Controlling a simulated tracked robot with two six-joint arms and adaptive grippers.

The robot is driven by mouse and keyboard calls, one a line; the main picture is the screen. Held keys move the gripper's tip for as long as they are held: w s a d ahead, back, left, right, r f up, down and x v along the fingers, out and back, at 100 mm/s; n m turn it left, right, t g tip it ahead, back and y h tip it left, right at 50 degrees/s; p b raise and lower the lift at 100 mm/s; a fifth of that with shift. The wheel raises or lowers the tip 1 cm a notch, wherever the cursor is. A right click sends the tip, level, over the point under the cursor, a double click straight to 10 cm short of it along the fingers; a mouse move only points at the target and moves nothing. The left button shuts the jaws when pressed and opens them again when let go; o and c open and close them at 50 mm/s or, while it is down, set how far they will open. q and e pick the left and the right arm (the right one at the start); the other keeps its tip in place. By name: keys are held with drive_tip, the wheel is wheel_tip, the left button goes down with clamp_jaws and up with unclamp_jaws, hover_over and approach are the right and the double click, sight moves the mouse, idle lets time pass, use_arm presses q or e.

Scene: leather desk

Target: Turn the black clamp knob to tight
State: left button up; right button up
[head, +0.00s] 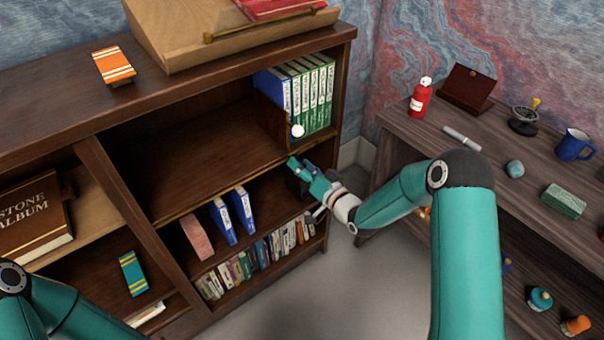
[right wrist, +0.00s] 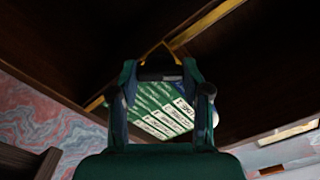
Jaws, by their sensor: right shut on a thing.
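The black clamp knob (right wrist: 158,68) shows in the right wrist view between the two fingers of my right gripper (right wrist: 160,74), below the underside of a shelf. In the head view my right gripper (head: 301,167) reaches in at the right end of the bookcase, just under the shelf with the binders. The fingers cover the knob there, so its turn position cannot be read. My right gripper is shut on the knob. My left gripper is out of the head view; only part of my left arm shows at the lower left.
Green and blue binders (head: 312,92) stand on the shelf above my right gripper, with a white round thing (head: 298,130) before them. Blue binders (head: 232,212) and small books (head: 255,258) fill lower shelves.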

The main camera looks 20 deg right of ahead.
drive_tip(key=shift+d+f+m+b, duration=0.15)
drive_tip(key=shift+m+b, duration=1.15)
drive_tip(key=shift+m, duration=1.15)
drive_tip(key=shift+d+r+m+b, duration=0.1)
drive_tip(key=shift+m+b, duration=1.15)
drive_tip(key=shift+m, duration=1.2)
drive_tip(key=shift+f, duration=0.1)
drive_tip(key=o, duration=1.2)
drive_tip(key=shift+c, duration=0.2)
drive_tip(key=v, duration=1.2)
